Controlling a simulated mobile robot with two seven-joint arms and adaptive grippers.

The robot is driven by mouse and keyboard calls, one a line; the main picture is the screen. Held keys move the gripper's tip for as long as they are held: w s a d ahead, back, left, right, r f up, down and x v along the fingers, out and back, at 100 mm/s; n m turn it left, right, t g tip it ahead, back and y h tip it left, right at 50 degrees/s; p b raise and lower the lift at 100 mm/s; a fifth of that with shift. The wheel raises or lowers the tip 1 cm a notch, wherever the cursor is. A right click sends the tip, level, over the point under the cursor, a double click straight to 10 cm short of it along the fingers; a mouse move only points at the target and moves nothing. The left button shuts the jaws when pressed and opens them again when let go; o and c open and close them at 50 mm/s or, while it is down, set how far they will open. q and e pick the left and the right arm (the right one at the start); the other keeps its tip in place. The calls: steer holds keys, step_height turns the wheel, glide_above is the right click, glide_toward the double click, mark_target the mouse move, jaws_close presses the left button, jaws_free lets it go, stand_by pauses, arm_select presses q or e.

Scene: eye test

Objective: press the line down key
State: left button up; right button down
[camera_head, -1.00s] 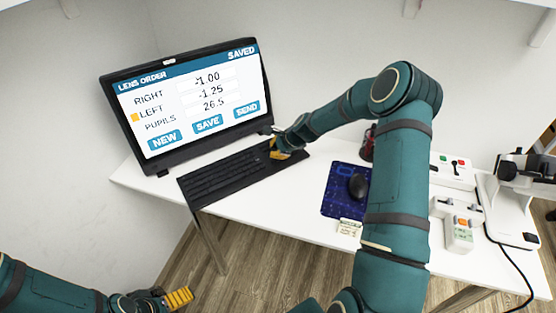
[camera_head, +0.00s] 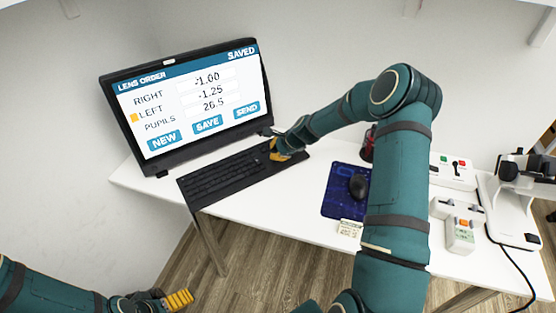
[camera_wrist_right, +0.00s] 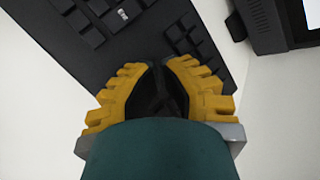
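The black keyboard (camera_head: 222,180) lies on the white table in front of the screen. In the right wrist view, one of its keys (camera_wrist_right: 122,14) carries a pale mark too small to read. I cannot tell which key is line down. My right gripper (camera_head: 280,155) is at the keyboard's right end. Its yellow fingers (camera_wrist_right: 158,66) come together at the tips, with nothing held, and hide part of the keys. Contact with a key cannot be made out. My left gripper (camera_head: 180,299) is low at the left, away from the table; its finger gap does not show.
The screen (camera_head: 190,98) reads LENS ORDER and SAVED, with an orange marker beside LEFT. A mouse (camera_head: 358,187) sits on a blue mat (camera_head: 335,200). A white switch box (camera_head: 458,171) and a grey device (camera_head: 461,236) stand right of my right arm.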

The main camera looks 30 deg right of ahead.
steer(key=shift+f, duration=0.2)
steer(key=shift+r, duration=0.1)
steer(key=shift+r+p, duration=0.5)
steer(key=shift+r, duration=0.4)
steer(key=shift+r+p, duration=1.75)
steer(key=shift+r, duration=0.75)
